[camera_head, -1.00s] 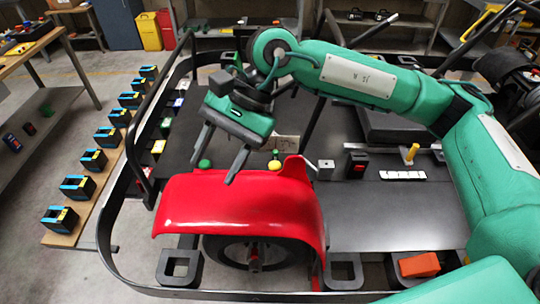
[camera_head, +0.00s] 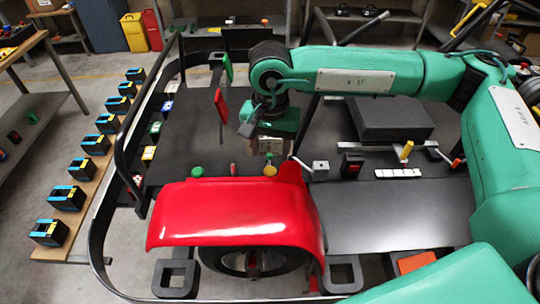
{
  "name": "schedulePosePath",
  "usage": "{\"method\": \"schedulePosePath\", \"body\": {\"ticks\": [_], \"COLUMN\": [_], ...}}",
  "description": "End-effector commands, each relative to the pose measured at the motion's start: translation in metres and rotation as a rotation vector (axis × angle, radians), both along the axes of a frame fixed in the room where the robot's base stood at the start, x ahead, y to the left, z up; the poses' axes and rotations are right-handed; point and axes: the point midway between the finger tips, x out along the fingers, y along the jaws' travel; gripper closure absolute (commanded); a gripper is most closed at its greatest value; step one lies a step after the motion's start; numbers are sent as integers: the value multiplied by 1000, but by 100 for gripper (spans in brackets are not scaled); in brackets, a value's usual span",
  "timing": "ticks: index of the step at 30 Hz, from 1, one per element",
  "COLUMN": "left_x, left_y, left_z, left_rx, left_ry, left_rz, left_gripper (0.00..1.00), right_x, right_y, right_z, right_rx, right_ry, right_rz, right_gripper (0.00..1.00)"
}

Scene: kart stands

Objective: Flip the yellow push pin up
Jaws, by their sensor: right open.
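A small yellow round-topped pin (camera_head: 270,170) stands on the dark deck just behind the red fender (camera_head: 235,215). A green knob (camera_head: 197,171) and a small red pin (camera_head: 233,168) stand to its left in the same row. A separate yellow upright handle (camera_head: 404,150) stands farther right on the deck. My right gripper (camera_head: 262,140) hangs open above and behind the yellow pin, with its fingers partly hidden and hard to make out. It looks apart from the pin. My left gripper is not in view.
A black box with a red button (camera_head: 352,165) and a white switch strip (camera_head: 398,173) are on the right deck. A red-and-green upright panel (camera_head: 222,95) stands left of my gripper. The kart's black frame rail (camera_head: 97,225) curves around the left side.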

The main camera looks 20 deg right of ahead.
Motion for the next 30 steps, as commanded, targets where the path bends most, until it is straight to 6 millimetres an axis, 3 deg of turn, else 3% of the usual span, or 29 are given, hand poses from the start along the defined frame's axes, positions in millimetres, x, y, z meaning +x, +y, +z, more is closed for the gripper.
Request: {"method": "schedulePosePath", "body": {"ticks": [9, 20, 27, 28, 30], "left_x": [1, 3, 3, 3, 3], "left_y": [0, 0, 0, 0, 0], "left_z": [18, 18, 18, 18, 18], "left_rx": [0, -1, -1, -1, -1], "left_ry": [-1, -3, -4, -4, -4], "left_rz": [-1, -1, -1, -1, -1], "left_gripper": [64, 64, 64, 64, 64], "right_x": [0, 0, 0, 0, 0], "right_y": [0, 0, 0, 0, 0], "right_z": [-42, -49, -49, -49, -49], "right_rx": [0, 1, 1, 1, 1], "right_ry": [1, 0, 0, 0, 0], "right_rz": [0, 0, 0, 0, 0], "right_gripper": [50, 50, 95, 100, 100]}}
